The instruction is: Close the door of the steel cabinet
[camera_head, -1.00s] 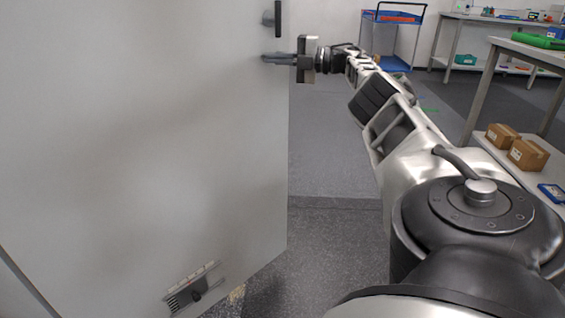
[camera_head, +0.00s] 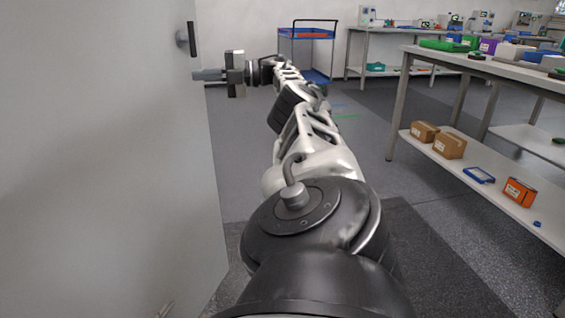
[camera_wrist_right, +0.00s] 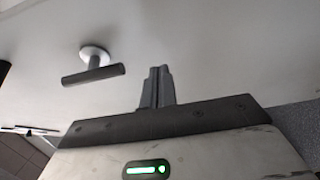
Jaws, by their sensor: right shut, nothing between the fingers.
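The pale grey steel cabinet door (camera_head: 105,160) fills the left of the head view, and its free edge runs down near the picture's left-centre. Its dark handle (camera_head: 192,39) sits near that edge, high up; the handle also shows in the right wrist view (camera_wrist_right: 92,74). My right gripper (camera_head: 196,75) is shut and empty, its fingertips at the door's face just below the handle. In the right wrist view the closed fingers (camera_wrist_right: 157,86) point at the door beside the handle; whether they touch it I cannot tell. My left gripper is not in view. The cabinet's inside is hidden.
A workbench (camera_head: 500,66) with a lower shelf holding cardboard boxes (camera_head: 449,145) and an orange box (camera_head: 519,192) stands at the right. A blue cart (camera_head: 306,34) stands at the back. The grey floor between door and bench is free.

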